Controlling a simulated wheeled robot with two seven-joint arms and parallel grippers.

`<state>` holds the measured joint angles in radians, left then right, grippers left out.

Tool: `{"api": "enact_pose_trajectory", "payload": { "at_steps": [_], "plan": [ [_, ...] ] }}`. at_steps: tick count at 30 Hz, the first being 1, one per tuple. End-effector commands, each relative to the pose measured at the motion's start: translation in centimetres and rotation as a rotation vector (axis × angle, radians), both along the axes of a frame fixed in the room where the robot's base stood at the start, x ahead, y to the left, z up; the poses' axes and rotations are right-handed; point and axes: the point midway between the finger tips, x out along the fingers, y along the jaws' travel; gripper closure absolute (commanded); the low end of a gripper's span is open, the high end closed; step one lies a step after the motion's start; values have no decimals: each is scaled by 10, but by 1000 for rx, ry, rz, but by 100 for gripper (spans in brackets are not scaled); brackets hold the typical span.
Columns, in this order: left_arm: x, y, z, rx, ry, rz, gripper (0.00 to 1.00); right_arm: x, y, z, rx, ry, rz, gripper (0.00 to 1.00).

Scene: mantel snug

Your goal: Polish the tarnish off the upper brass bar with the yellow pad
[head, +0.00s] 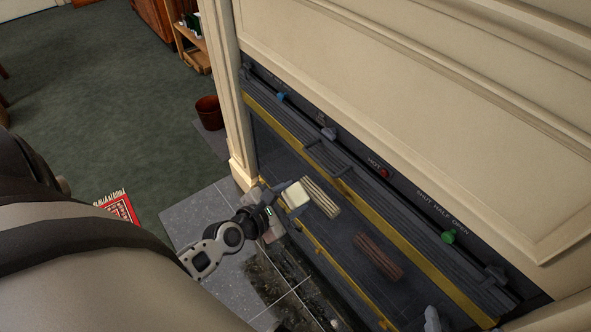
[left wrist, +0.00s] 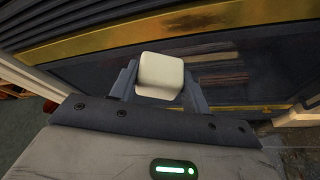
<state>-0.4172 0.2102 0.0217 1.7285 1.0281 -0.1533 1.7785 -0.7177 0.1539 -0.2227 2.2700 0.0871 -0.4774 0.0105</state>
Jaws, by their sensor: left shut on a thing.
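The upper brass bar (head: 276,118) runs slantwise along the dark fireplace front, below the sliding controls. It has a darker patch near its middle. In the left wrist view the bar (left wrist: 110,38) crosses the top, gold with uneven brownish shading. My left gripper (head: 284,195) is shut on the pale yellow pad (head: 295,194). The pad also shows in the left wrist view (left wrist: 160,76), between the grey fingers. It is held in front of the dark glass, below the upper bar and apart from it in the wrist view. My right gripper cannot be made out.
A lower brass bar (head: 340,268) runs below the glass, close to my left gripper. Coloured control knobs, one green (head: 448,237), stand above the upper bar. The cream surround (head: 240,140) edges the left side. Grey hearth tiles (head: 190,215) lie below.

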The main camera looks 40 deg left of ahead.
Motion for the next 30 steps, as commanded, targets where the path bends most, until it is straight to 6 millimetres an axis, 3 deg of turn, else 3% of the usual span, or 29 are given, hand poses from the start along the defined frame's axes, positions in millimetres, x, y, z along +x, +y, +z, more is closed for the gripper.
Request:
{"api": "enact_pose_trajectory", "payload": {
  "at_steps": [18,30],
  "plan": [
    [51,-15,1,-3,-10,11,71,1,0,1,6,11,-7,5],
    [58,-18,1,-3,-8,10,71,1,0,1,6,11,-7,5]
  ]
}}
